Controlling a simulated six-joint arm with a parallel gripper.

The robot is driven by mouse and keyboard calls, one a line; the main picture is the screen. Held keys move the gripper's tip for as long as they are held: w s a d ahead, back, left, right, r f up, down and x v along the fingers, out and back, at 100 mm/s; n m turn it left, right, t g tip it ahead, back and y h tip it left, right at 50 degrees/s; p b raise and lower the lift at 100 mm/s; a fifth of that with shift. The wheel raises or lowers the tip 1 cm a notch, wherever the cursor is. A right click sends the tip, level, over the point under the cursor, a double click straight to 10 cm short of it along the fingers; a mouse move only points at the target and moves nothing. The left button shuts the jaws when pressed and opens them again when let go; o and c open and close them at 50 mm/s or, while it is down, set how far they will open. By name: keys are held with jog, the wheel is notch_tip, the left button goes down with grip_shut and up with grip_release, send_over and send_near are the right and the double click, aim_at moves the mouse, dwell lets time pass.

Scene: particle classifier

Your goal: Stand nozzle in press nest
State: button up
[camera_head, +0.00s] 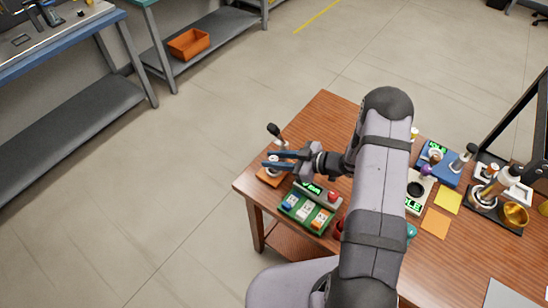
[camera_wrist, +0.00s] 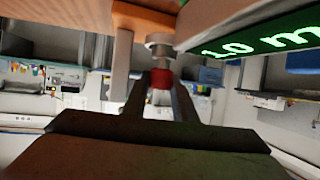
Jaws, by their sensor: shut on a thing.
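My gripper (camera_head: 268,160) reaches left over the table's left corner, its two fingers at a small orange-based press (camera_head: 266,179) with a black-knobbed lever (camera_head: 274,130). In the wrist view my gripper (camera_wrist: 160,88) is shut on a small red part (camera_wrist: 161,78), which I take to be the nozzle. A pale grey round piece (camera_wrist: 159,40) lines up with the red part's far end, close to it or touching. I cannot tell whether this piece belongs to the nozzle or to the press nest. The nest is not clearly visible in the head view.
A green tray (camera_head: 294,207) with several coloured pieces and a green-lit display (camera_head: 311,188) stand close to my gripper. The display also shows in the wrist view (camera_wrist: 265,42). Orange (camera_head: 435,222) and yellow (camera_head: 448,199) pads and several devices lie to the right. The table's left edge is close.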

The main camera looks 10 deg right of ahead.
jog(key=shift+f, duration=0.25)
jog(key=shift+f, duration=0.15)
jog(key=o, duration=0.8)
jog(key=shift+r, duration=0.2)
